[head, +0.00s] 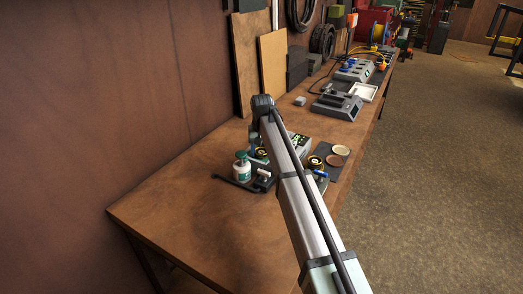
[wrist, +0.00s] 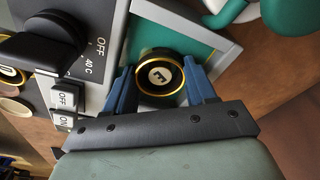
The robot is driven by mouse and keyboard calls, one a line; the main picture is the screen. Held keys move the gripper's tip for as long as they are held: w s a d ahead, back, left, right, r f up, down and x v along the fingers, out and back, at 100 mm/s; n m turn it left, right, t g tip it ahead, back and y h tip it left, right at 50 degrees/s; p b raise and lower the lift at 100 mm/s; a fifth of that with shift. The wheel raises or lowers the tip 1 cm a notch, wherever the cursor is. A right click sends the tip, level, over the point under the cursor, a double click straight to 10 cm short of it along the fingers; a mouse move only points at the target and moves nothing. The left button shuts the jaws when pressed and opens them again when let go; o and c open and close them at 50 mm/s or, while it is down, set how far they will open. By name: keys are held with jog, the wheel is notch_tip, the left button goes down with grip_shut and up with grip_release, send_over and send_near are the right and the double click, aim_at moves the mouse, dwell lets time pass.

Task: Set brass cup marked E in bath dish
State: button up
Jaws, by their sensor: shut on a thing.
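The brass cup marked E (wrist: 160,75), a dark round cup with a gold rim and a pale lettered disc, is between the blue fingers of my gripper (wrist: 162,88) in the wrist view. My gripper is shut on it. The cup is over a teal-floored, grey-rimmed recess, which looks like the bath dish (wrist: 196,48), beside a grey control unit (wrist: 97,18). I cannot tell whether the cup touches the floor of the recess. In the head view my arm hides part of this area.
The unit has a black knob and OFF and ON switches (wrist: 64,97). Another gold-rimmed cup (wrist: 14,77) is at the left. A teal-and-white bottle (head: 241,169) stands close by. Two round discs (head: 340,150) lie to the right. The near bench (head: 190,205) is clear.

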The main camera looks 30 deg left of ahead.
aim_at(262, 160)
jog(key=shift+f, duration=0.5)
jog(key=o, duration=0.8)
jog(key=shift+c, duration=0.2)
notch_tip(262, 160, up, 11)
jog(key=s, duration=0.1)
jog(key=shift+d, duration=0.4)
dwell(0.4)
jog(key=shift+f, duration=0.1)
dwell(0.4)
